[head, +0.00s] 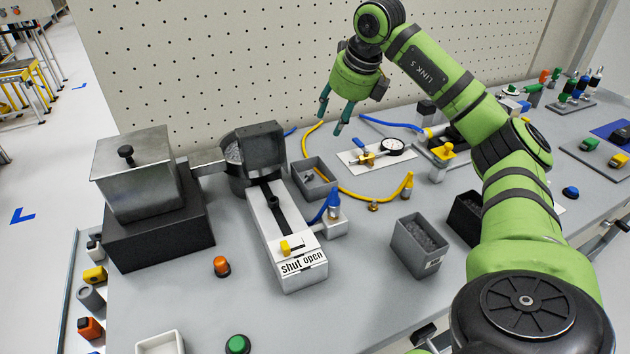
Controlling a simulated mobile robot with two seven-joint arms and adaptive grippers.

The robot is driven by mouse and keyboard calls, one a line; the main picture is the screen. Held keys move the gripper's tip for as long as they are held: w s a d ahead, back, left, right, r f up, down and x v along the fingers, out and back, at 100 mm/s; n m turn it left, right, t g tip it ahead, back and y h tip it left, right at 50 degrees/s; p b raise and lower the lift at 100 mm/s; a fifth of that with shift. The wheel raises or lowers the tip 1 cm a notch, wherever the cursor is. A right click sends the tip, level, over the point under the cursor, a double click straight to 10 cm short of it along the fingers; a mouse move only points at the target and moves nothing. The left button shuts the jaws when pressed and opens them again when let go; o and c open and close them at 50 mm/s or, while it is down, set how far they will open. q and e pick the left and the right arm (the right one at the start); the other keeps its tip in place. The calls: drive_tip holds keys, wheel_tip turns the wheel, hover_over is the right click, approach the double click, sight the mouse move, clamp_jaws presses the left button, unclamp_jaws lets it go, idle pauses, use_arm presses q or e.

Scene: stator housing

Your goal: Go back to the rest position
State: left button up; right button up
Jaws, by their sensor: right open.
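My right arm comes in from the lower right and bends over the table. My right gripper (331,121) is open and empty, with its fingers pointing down above the back of the table, in front of the pegboard. It is apart from the things below it. My left gripper and left arm do not show. The fixture (270,212) with the "shut open" label stands left of centre, with a dark round housing (253,155) at its back end and a yellow knob on the label end.
A metal box on a black block (135,180) stands at the left. A gauge plate (376,153), yellow and blue hoses and a small grey bin (314,177) lie below the gripper. A grey bin of parts (418,246) stands nearer. The front middle of the table (340,315) is clear.

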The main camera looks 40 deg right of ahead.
drive_tip(key=shift+s+r, duration=0.1)
drive_tip(key=shift+r, duration=0.15)
idle(0.3)
